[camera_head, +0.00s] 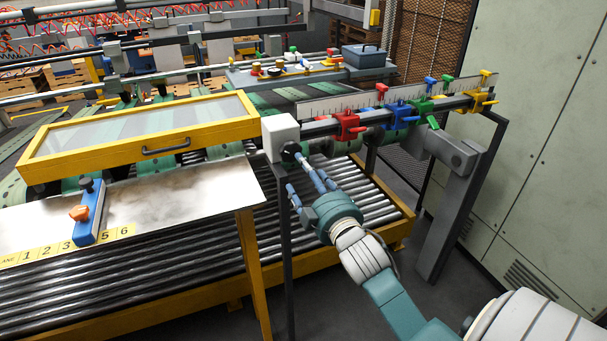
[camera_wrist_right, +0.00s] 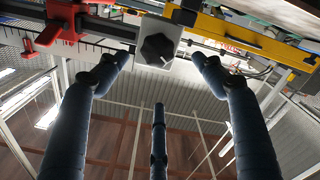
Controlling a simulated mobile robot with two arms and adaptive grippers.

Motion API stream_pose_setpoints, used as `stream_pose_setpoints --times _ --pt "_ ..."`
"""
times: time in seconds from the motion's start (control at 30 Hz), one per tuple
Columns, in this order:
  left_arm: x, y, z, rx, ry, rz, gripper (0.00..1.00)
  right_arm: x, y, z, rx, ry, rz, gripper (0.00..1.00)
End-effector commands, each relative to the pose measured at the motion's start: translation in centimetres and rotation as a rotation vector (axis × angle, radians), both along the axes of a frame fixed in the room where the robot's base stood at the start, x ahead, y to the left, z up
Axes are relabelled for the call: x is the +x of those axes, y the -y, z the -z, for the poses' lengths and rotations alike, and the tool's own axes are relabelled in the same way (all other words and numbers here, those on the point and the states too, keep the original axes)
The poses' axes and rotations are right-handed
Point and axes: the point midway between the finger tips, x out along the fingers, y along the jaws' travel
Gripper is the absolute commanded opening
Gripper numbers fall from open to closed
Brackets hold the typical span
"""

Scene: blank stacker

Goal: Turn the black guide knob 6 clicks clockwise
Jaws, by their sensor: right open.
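The black guide knob (camera_head: 290,151) sits on the front of a white box (camera_head: 279,132) at the left end of the rail. In the right wrist view the knob (camera_wrist_right: 157,49) is dark and faceted, on a pale plate. My right gripper (camera_head: 304,172) reaches toward it from the front right. Its blue-grey fingers are spread open and empty. In the right wrist view the open fingers (camera_wrist_right: 158,76) point up at the knob, with two tips at either side of it and the third below. I cannot tell whether any fingertip touches it. My left gripper is not in view.
Red (camera_head: 347,127), blue (camera_head: 400,114) and yellow (camera_head: 483,101) clamps sit along the rail right of the box. A yellow-framed clear cover (camera_head: 150,118) and a metal plate (camera_head: 190,203) lie left. Rollers (camera_head: 340,187) run below. A dark post (camera_head: 288,260) stands under the box.

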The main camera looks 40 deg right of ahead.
Motion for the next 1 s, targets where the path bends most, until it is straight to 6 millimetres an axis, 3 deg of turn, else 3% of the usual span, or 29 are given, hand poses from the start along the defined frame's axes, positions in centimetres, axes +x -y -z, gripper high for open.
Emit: stream_pose_setpoints --times 0.1,0.3,0.47,0.8,1.0 --pt "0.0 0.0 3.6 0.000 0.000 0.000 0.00 0.4 0.6 1.0 0.257 0.072 0.012 0.68" --pt "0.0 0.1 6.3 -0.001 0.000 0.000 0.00 0.6 0.8 0.8 0.658 0.163 0.003 0.68" --pt "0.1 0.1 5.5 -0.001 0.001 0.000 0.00 1.8 1.0 0.1 0.717 0.173 0.000 0.68" --pt "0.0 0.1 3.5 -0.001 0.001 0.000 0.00 8.0 2.5 0.0 0.711 0.171 0.000 0.68" --pt "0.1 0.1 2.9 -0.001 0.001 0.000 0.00 10.3 3.0 0.2 0.710 0.171 0.000 0.68"
